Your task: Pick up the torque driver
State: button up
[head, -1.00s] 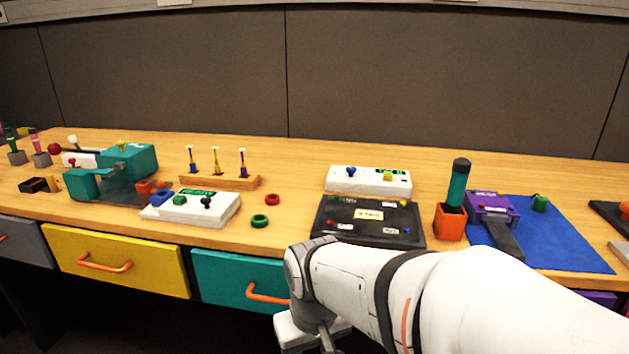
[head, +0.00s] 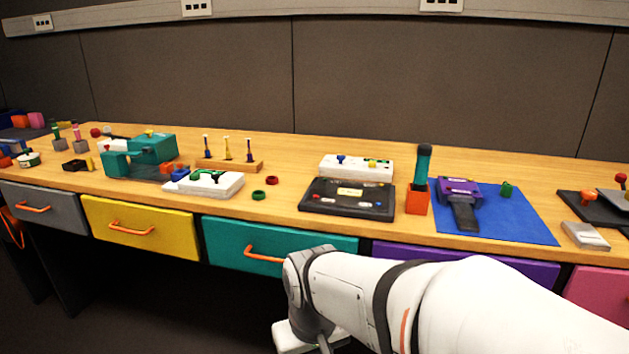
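What looks like the torque driver (head: 424,163) has a teal handle with a black cap. It stands upright in an orange square holder (head: 417,198) on the wooden bench, just left of the blue mat. Its lower end is hidden inside the holder. My gripper (head: 322,344) is at the bottom of the head view, in front of the bench and lower than its top, well apart from the driver. Only a small part of it shows and its fingertips are cut off by the frame edge.
Right of the holder, a purple device (head: 461,190) with a dark handle lies on the blue mat (head: 520,228). Left of it is a black tray (head: 347,213) with a white panel (head: 356,167) behind. Coloured drawers (head: 280,240) line the bench front. Bare wood lies behind the holder.

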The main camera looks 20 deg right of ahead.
aim_at(425, 151)
jog(key=u, duration=0.05)
jog(key=k, duration=0.85)
jog(key=z, duration=1.1)
jog(key=i, duration=0.75)
jog(key=z, duration=0.05)
